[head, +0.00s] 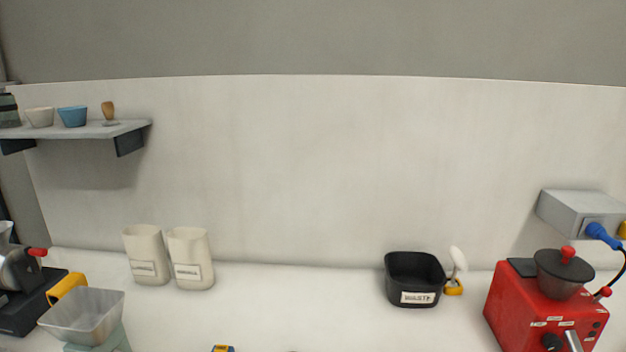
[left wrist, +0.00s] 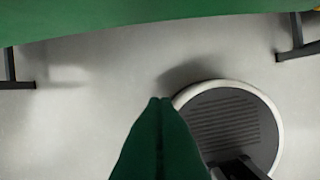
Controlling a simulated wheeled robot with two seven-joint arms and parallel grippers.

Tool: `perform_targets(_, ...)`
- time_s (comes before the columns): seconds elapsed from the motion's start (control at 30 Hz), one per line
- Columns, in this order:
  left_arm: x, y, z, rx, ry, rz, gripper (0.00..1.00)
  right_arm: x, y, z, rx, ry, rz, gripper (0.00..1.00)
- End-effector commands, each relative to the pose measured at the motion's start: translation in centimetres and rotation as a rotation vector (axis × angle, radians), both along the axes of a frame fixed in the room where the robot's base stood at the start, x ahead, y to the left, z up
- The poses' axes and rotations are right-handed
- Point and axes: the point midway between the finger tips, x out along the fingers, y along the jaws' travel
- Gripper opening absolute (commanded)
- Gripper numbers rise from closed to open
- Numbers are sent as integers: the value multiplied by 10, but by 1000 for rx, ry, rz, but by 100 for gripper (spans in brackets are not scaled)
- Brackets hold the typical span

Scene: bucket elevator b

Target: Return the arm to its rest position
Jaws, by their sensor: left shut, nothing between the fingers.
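My left gripper (left wrist: 160,101) shows in the left wrist view as two dark green fingers pressed together, with nothing between them. It points over the bare grey floor (left wrist: 85,100). Neither of my grippers shows in the head view, and my right gripper is in no view.
A green edge (left wrist: 150,18) crosses the top of the left wrist view, with dark legs (left wrist: 295,38) at the sides. The white counter (head: 300,305) holds two cream bags (head: 188,255), a metal hopper (head: 85,312), a black waste bin (head: 412,280) and a red grinder (head: 535,315).

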Motion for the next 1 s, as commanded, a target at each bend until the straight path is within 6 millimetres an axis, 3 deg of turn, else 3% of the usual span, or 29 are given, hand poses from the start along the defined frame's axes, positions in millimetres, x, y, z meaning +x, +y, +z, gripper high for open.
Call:
perform_targets(0.03, -13, 2, -40, 3, 22, -3, 0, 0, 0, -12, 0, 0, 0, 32)
perform_targets(0.2, -64, 10, -131, 8, 62, -12, 0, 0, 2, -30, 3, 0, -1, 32)
perform_targets(0.3, -99, 16, -172, 11, 83, -16, 0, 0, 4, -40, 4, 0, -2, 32)
perform_targets(0.4, -129, 22, -200, 14, 98, -21, 0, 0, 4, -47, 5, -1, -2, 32)
perform_targets(0.5, -152, 27, -215, 15, 108, -24, 0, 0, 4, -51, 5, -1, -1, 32)
perform_targets(0.63, -167, 30, -223, 17, 113, -27, 0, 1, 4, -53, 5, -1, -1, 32)
perform_targets(1.0, -170, 31, -224, 17, 114, -27, 0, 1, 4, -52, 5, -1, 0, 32)
